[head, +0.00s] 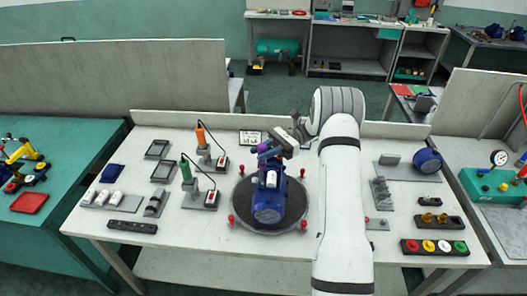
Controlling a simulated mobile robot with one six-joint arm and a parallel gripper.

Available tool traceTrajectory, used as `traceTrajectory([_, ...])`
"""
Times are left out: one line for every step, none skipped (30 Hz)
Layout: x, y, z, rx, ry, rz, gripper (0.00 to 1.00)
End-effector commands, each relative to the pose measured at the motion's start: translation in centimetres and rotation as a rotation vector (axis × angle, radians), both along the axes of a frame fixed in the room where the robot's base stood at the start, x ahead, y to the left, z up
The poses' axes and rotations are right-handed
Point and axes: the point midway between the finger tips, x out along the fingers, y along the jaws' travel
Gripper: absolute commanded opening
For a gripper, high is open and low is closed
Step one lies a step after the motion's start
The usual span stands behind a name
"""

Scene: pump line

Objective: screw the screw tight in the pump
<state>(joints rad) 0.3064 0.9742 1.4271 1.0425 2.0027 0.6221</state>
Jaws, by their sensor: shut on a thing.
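The blue pump (267,207) stands on a round dark turntable (243,222) at the middle of the table. My white arm reaches in from the front right and bends back toward the pump's top. My gripper (266,152) is at the upper end of the pump, shut on a small purple thing (263,147). The gripper and wrist cover part of this thing and the top of the pump. I cannot tell whether the purple thing touches the pump. I cannot make out the screw.
An orange-handled driver (200,136) and a green-handled driver (186,169) stand left of the turntable. Red knobs (231,219) ring it. The front middle is clear.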

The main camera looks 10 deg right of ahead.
Motion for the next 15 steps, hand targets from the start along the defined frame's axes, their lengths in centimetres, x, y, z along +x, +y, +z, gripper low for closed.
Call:
traceTrajectory([0.0, 0.0, -0.09, 0.0, 0.0, 0.0, 0.0])
traceTrajectory([0.01, 0.0, -0.12, 0.0, 0.0, 0.0, 0.0])
traceTrajectory([0.01, 0.0, -0.17, 0.0, 0.0, 0.0, 0.0])
traceTrajectory([0.01, 0.0, -0.2, 0.0, 0.0, 0.0, 0.0])
traceTrajectory([0.0, 0.0, -0.24, 0.0, 0.0, 0.0, 0.0])
traceTrajectory([0.01, 0.0, -0.29, 0.0, 0.0, 0.0, 0.0])
traceTrajectory([0.01, 0.0, -0.32, 0.0, 0.0, 0.0, 0.0])
traceTrajectory([0.01, 0.0, -0.32, 0.0, 0.0, 0.0, 0.0])
traceTrajectory([0.0, 0.0, -0.26, 0.0, 0.0, -0.003, 0.0])
traceTrajectory([-0.02, -0.02, -0.19, 0.001, 0.0, -0.011, 0.0])
traceTrajectory([-0.04, -0.03, -0.1, 0.002, 0.001, -0.025, 0.0])
traceTrajectory([-0.07, -0.08, 0.04, 0.001, 0.001, -0.056, 0.0])
traceTrajectory([-0.11, -0.11, 0.16, 0.001, 0.003, -0.088, 0.0])
traceTrajectory([-0.13, -0.1, 0.22, 0.0, 0.004, -0.123, 0.0])
traceTrajectory([-0.16, -0.07, 0.21, 0.002, 0.004, -0.174, 0.0])
